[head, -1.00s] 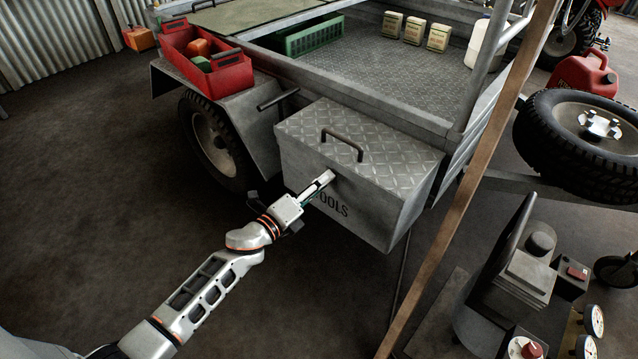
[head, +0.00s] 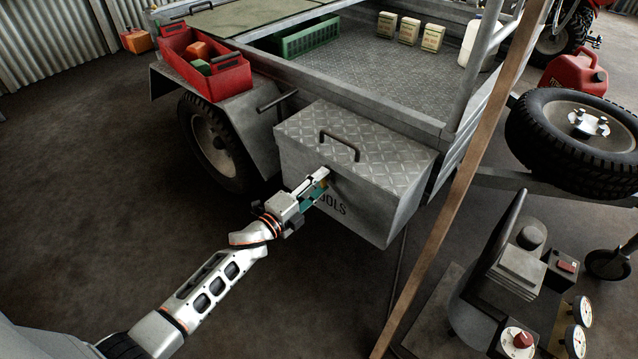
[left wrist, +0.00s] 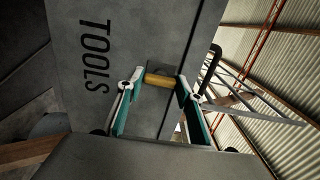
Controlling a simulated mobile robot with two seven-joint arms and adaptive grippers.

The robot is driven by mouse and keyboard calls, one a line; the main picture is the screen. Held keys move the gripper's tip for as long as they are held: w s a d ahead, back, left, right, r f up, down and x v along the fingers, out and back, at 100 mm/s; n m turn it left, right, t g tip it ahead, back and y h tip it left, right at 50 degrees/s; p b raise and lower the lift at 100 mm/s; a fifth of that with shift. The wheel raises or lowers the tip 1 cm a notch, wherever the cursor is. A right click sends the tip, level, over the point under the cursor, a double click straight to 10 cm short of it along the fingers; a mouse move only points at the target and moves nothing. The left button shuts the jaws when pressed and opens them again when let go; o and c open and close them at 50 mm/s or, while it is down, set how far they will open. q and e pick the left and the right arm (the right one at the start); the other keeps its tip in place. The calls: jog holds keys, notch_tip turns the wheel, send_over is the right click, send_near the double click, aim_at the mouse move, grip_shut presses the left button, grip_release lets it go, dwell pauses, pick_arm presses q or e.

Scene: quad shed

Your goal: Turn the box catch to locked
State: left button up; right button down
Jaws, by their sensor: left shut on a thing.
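The grey metal tool box (head: 372,208) with a tread-plate lid hangs on the trailer's near side, its lid down. TOOLS is lettered on its front. The catch (left wrist: 158,81) shows in the left wrist view as a short yellow bar on a dark plate near the front's upper edge. It lies along the box's up-down direction, across the lettering line. My left gripper (head: 321,182) is at the box front, its fingers (left wrist: 158,88) shut on the catch, one at each end. In the head view the gripper mostly hides the catch. My right gripper is not in view.
The lid carries a dark handle (head: 340,146). A brown post (head: 450,215) crosses in front, right of the box. A red tray (head: 205,62) sits on the trailer's mudguard. A spare wheel (head: 575,140) and a machine with gauges (head: 530,290) stand right.

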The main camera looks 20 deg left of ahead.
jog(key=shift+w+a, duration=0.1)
pick_arm(q)
jog(key=o, duration=1.1)
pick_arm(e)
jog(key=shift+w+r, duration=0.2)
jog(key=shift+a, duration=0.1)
pick_arm(q)
jog(key=shift+s+a, duration=0.1)
jog(key=shift+s, duration=0.1)
jog(key=v, duration=1.1)
jog(key=shift+s+a, duration=0.1)
jog(key=shift+s, duration=0.25)
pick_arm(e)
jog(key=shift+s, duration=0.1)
pick_arm(q)
jog(key=shift+r, duration=0.1)
